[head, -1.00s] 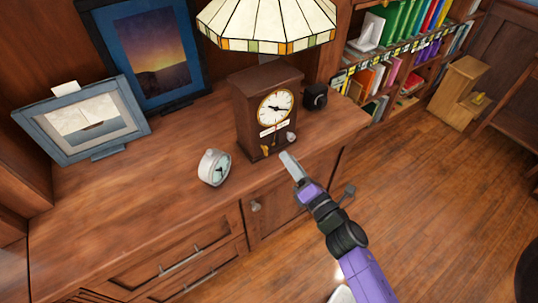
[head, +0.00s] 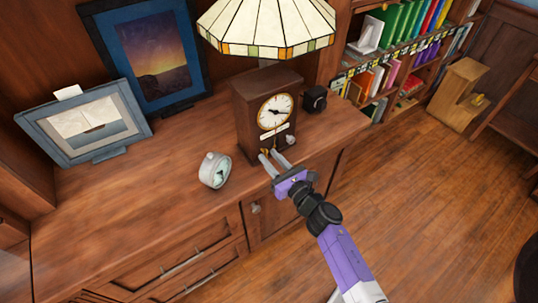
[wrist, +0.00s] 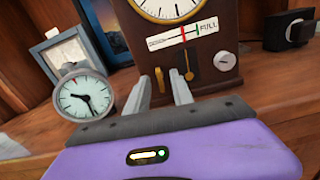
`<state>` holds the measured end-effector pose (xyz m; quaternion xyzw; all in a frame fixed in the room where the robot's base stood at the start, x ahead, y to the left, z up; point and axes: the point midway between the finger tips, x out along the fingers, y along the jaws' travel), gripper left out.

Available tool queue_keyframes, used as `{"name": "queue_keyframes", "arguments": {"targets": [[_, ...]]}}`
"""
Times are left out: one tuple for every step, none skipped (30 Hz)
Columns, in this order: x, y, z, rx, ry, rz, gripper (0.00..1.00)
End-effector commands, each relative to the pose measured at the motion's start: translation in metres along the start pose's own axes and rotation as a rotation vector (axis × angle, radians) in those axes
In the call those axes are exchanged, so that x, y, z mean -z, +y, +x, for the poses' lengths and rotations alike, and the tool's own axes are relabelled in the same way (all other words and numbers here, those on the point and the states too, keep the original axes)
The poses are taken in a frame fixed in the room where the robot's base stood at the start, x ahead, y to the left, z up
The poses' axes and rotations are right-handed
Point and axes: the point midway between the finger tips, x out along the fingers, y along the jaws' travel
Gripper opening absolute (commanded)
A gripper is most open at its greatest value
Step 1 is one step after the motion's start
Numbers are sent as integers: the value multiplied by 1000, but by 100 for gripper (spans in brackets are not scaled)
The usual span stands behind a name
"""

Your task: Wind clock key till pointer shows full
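The brown wooden clock (head: 250,125) stands on the cabinet top and also shows in the wrist view (wrist: 150,50). Below its dial is a white gauge strip (wrist: 168,40) marked FULL at its right end, with a red line and a green line. The red line is left of the green one; I cannot tell for sure which is the pointer. A silver round key or knob (wrist: 225,61) sits at the lower right of the clock front, right of a gold pendulum (wrist: 188,73). My gripper (head: 270,157) is open and empty before the clock's lower front, left of the knob.
A small white alarm clock (head: 214,170) stands left of my gripper. A black box (head: 315,99) is right of the clock. Two framed pictures stand at the left. The cabinet top's front left is clear.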

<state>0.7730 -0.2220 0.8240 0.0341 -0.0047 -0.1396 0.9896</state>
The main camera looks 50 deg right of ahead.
Motion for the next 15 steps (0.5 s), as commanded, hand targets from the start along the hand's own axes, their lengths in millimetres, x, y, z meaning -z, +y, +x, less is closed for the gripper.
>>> {"name": "queue_keyframes", "arguments": {"targets": [[-1, 0, 5, -1, -1, 0, 28], [0, 0, 7, -1, 0, 1, 28], [0, 0, 9, -1, 0, 1, 28], [0, 0, 10, -1, 0, 1, 28], [0, 0, 10, -1, 0, 1, 28], [0, 0, 11, -1, 0, 1, 28], [0, 0, 11, 0, 0, 1, 28], [0, 0, 11, 0, 0, 1, 28], [0, 0, 11, 0, 1, 1, 28], [0, 0, 11, 0, 0, 1, 28], [0, 0, 11, 0, 0, 1, 28], [0, 0, 11, 0, 0, 1, 28], [0, 0, 11, 0, 0, 1, 24], [0, 0, 11, 0, 0, 1, 18], [0, 0, 11, 0, 0, 1, 10]]}}
